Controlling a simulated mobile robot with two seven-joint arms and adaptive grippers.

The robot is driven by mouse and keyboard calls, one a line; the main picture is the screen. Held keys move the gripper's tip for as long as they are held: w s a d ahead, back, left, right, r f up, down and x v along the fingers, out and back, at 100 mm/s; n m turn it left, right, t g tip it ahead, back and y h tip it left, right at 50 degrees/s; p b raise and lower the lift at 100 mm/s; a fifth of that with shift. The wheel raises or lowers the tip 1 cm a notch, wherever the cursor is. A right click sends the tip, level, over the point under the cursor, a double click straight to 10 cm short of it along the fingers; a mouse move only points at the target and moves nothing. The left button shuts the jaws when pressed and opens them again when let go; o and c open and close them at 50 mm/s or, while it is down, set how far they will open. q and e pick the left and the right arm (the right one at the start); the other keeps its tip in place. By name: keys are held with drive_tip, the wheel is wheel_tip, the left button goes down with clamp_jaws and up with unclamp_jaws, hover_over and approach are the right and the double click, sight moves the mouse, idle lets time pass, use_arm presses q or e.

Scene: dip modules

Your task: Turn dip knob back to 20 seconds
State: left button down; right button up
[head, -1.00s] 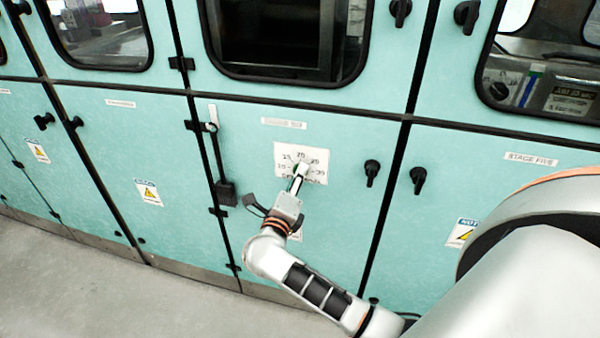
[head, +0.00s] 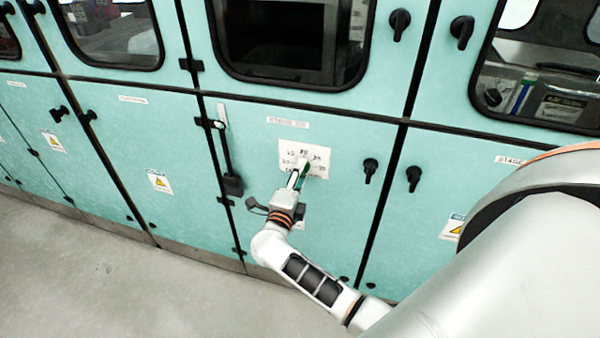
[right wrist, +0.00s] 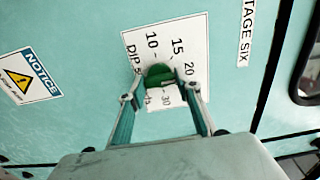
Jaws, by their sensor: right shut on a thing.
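The white dip dial plate (head: 318,152), with printed seconds marks, is on the teal panel in the middle of the head view. In the right wrist view the plate (right wrist: 193,50) shows 10, 15, 20 and 30 around the green dip knob (right wrist: 158,75). My right gripper (right wrist: 161,92) is shut on this knob, with one finger on each side. In the head view my right gripper (head: 300,178) reaches up to the plate from below and covers part of it. The knob's exact setting is hard to read. My left gripper is not in view.
A black latch handle (head: 370,170) is right of the dial, and another (head: 413,178) is on the neighbouring door. A lever with a black box (head: 230,185) stands left of the dial. The grey floor (head: 130,290) in front is clear.

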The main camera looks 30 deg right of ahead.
drive_tip(key=o, duration=1.1)
drive_tip(key=shift+a, duration=0.1)
drive_tip(key=v, duration=1.2)
